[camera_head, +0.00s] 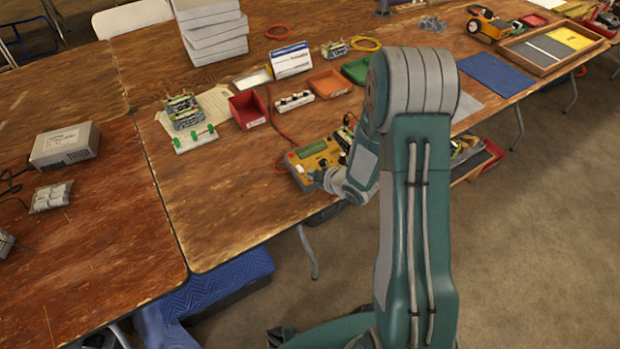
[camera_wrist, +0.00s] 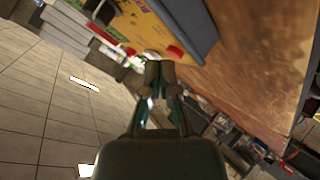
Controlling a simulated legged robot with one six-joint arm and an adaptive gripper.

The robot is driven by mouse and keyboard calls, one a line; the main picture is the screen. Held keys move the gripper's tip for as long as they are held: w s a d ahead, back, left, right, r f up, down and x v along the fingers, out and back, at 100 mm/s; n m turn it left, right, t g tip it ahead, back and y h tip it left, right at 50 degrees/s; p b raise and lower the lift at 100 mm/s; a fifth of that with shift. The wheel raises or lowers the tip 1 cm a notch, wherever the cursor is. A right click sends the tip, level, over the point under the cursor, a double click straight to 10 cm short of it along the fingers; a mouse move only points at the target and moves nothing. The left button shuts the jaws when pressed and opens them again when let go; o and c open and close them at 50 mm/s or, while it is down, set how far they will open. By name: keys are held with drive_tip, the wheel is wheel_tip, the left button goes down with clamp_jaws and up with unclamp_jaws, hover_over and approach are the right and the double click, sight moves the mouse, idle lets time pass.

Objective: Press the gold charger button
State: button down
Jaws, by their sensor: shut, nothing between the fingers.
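The gold charger (camera_head: 316,152) is a box with a gold top and grey sides, near the front edge of the middle table. In the wrist view its gold face (camera_wrist: 160,14) fills the top middle, with dark markings and a grey edge. A red button (camera_wrist: 175,52) shows on that face. My gripper (camera_wrist: 159,68) is shut and empty, its fingertips just beside the red button in the picture. I cannot tell whether they touch it. In the head view my gripper (camera_head: 319,176) is at the charger's near side, and my arm hides part of the charger's right end.
A red bin (camera_head: 248,110), an orange tray (camera_head: 329,84) and a white power strip (camera_head: 294,101) stand behind the charger. A circuit board with green parts (camera_head: 194,138) lies to the left. The wooden tabletop (camera_head: 235,200) left of the charger is clear.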

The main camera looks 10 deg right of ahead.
drive_tip(key=shift+f, duration=0.4)
idle(0.5)
drive_tip(key=shift+r, duration=0.85)
drive_tip(key=shift+s+d+r, duration=0.1)
drive_tip(key=shift+s+r, duration=0.05)
drive_tip(key=shift+r, duration=0.65)
drive_tip(key=shift+s+r, duration=0.2)
drive_tip(key=shift+r, duration=0.6)
drive_tip(key=shift+s+d+r, duration=0.1)
drive_tip(key=shift+s+r, duration=0.05)
drive_tip(key=shift+r, duration=0.65)
drive_tip(key=shift+r, duration=0.1)
